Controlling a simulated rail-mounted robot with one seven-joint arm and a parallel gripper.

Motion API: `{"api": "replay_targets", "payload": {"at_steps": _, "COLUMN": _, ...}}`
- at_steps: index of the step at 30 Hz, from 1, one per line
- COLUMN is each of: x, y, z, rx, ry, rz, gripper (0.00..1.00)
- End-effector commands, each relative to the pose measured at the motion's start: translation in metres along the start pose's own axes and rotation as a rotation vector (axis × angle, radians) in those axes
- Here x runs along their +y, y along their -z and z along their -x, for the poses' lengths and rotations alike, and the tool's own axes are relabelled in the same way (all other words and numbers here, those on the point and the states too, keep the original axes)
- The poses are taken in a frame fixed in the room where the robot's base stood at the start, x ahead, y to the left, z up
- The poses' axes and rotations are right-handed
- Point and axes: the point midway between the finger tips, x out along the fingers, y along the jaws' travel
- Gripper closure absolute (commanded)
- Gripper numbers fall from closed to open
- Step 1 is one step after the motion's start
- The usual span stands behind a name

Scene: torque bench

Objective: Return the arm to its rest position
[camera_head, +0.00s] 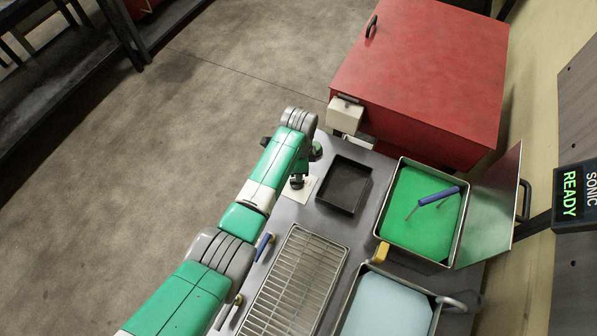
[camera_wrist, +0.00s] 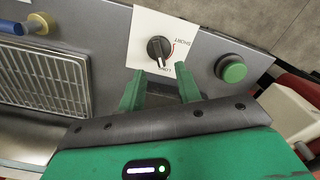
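My arm (camera_head: 265,175) reaches from the lower left of the head view over the bench's left edge, its wrist bent downward. In the wrist view, my gripper (camera_wrist: 160,90) has its two green fingers apart, with nothing held between them. A black knob (camera_wrist: 160,49) on a white plate lies just beyond the fingertips; its white mark faces my gripper. I see a gap between fingers and knob, but its depth is hard to tell. The plate (camera_head: 308,190) also shows in the head view, where my fingers are mostly hidden by the wrist.
A green button (camera_wrist: 231,70) sits right of the knob. Near the arm are a wire rack (camera_head: 297,283), a blue handle (camera_head: 264,246) and a black tray (camera_head: 344,184). A green-lined basin (camera_head: 406,215) holds a blue-handled tool (camera_head: 438,196). A display (camera_head: 572,195) reads READY.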

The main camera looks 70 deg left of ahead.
Motion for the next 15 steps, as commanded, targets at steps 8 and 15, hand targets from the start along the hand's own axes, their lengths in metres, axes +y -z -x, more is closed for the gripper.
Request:
{"api": "replay_targets", "payload": {"at_steps": 8, "x": 0.0, "y": 0.0, "z": 0.022, "rx": 0.0, "ry": -0.001, "rz": 0.0, "gripper": 0.66}}
{"api": "replay_targets", "payload": {"at_steps": 15, "x": 0.0, "y": 0.0, "z": 0.021, "rx": 0.0, "ry": -0.001, "rz": 0.0, "gripper": 0.66}}
